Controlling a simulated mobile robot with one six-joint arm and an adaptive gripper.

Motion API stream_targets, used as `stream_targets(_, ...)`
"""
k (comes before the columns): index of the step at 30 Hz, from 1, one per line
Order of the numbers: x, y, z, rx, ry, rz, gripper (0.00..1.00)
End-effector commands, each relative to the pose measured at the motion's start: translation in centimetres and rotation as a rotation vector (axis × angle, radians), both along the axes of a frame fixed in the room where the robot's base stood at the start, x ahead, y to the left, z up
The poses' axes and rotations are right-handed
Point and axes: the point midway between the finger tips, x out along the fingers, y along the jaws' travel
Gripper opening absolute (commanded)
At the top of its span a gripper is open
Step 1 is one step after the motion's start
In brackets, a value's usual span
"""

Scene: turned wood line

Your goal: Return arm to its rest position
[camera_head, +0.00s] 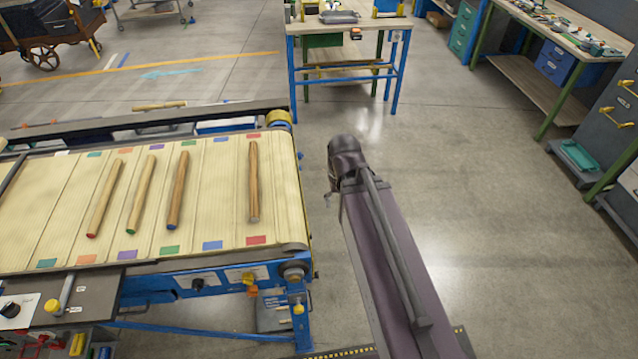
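My arm (385,250) reaches up from the bottom edge, over the floor to the right of the conveyor. Its dark rounded joint (346,155) is at the far end of the visible link. I cannot make out my gripper's fingers; a small dark part shows at the left of the joint, but I cannot tell what it is. The arm appears apart from the conveyor in this view.
The conveyor (35,215) at left carries several turned wood rods, among them a red-ended one (105,198), a green-ended one (141,193) and a blue-ended one (177,190). A blue-framed bench (347,72) stands ahead; workbenches (540,85) line the right. Floor between is clear.

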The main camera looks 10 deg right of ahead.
Motion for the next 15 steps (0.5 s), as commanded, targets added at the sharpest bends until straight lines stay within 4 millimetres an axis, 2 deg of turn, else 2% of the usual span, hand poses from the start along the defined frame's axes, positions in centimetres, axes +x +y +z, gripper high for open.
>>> stream_targets(15,-0.3,-0.2,-0.52,0.0,0.0,0.001,0.76)
